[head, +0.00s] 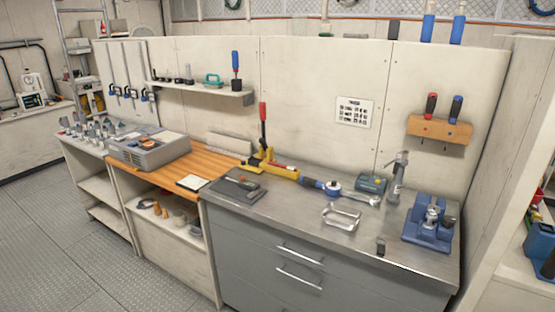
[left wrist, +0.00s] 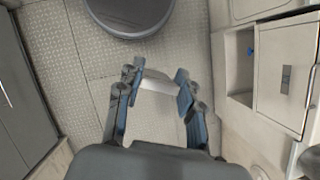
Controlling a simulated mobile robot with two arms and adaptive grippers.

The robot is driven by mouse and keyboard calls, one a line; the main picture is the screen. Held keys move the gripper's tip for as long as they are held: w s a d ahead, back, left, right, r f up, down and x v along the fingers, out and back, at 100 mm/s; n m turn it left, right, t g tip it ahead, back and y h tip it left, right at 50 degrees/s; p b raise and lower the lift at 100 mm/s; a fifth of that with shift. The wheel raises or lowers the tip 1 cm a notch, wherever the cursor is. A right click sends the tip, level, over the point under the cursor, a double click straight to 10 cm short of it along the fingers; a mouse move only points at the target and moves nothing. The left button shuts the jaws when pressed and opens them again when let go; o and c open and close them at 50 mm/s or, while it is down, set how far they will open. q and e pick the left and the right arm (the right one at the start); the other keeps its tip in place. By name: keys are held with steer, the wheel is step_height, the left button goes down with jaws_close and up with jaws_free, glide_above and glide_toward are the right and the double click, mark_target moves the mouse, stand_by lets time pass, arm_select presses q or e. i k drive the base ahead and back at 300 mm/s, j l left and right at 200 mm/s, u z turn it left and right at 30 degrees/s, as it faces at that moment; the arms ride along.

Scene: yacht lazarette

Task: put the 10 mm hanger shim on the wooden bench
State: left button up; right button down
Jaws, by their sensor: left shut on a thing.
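My left gripper (left wrist: 155,86) shows in the left wrist view with its blue-padded fingers on either side of a pale, thin, flat piece (left wrist: 158,77). It is shut on this piece, which I take to be the 10 mm hanger shim; no marking is readable. The gripper is over the grey floor, with no bench top beneath it in that view. The wooden bench (head: 161,184) has an orange-brown top at the centre left of the head view. Neither gripper shows in the head view, and my right gripper is in no frame.

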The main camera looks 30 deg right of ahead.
mark_target(179, 173)
steer(key=i+j+z, duration=0.15)
steer(key=i+z, duration=0.35)
steer(key=i+j+z, duration=0.5)
steer(key=i, duration=0.15)
steer(key=i+j+z, duration=0.45)
steer(key=i+j, duration=0.05)
steer(key=j, duration=0.05)
